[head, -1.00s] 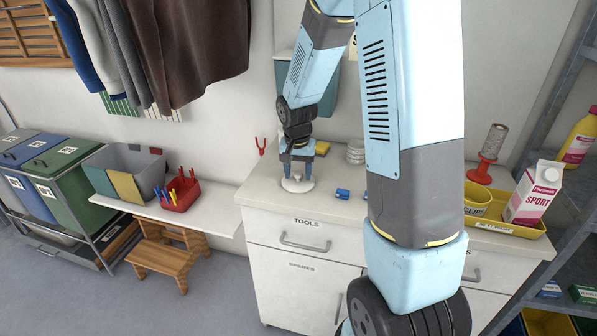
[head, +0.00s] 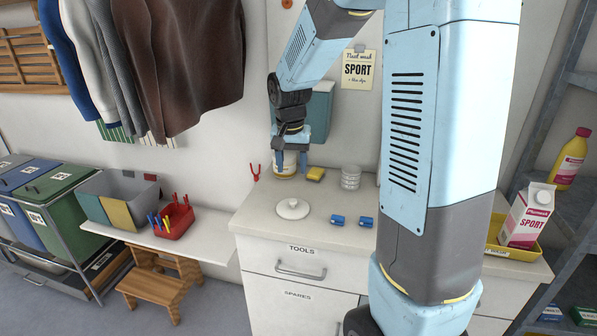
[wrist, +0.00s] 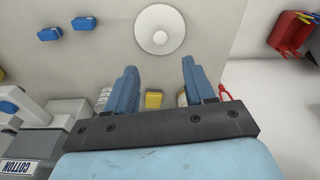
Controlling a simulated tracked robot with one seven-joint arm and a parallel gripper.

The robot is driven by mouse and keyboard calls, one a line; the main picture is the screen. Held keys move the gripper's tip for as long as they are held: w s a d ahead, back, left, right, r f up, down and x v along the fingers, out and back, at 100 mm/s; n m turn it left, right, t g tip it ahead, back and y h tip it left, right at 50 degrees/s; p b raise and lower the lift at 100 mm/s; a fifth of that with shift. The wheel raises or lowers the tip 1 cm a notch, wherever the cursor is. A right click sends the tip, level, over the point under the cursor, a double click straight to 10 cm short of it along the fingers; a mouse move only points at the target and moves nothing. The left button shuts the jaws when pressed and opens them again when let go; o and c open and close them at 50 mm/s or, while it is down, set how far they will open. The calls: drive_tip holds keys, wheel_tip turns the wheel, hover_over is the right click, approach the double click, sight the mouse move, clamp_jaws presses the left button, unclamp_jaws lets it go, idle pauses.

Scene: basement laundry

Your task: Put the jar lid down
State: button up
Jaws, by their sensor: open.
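The jar lid (head: 292,208), a round white disc with a small knob on top, lies flat on the worktop above the TOOLS drawer. In the wrist view the lid (wrist: 160,30) lies beyond my fingertips, apart from them. My gripper (head: 291,168) is open and empty, and appears behind the lid in the head view. Its two blue fingers stand wide apart in the wrist view (wrist: 158,70). A jar (head: 285,172) at the back of the worktop is partly hidden behind the fingers.
A red peg basket (head: 174,221) is on the bench at left. The worktop (head: 265,225) around the lid is clear.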

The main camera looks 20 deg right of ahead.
drive_tip(key=s+r+n+t, duration=0.2)
drive_tip(key=s+r, duration=0.4)
drive_tip(key=s, duration=0.6)
drive_tip(key=s+r+n+t, duration=0.2)
drive_tip(key=s+r, duration=0.4)
drive_tip(key=s, duration=0.6)
drive_tip(key=shift+s+d+r+n+y, duration=0.25)
drive_tip(key=shift+d+r+n+y, duration=0.1)
drive_tip(key=shift+n, duration=0.25)
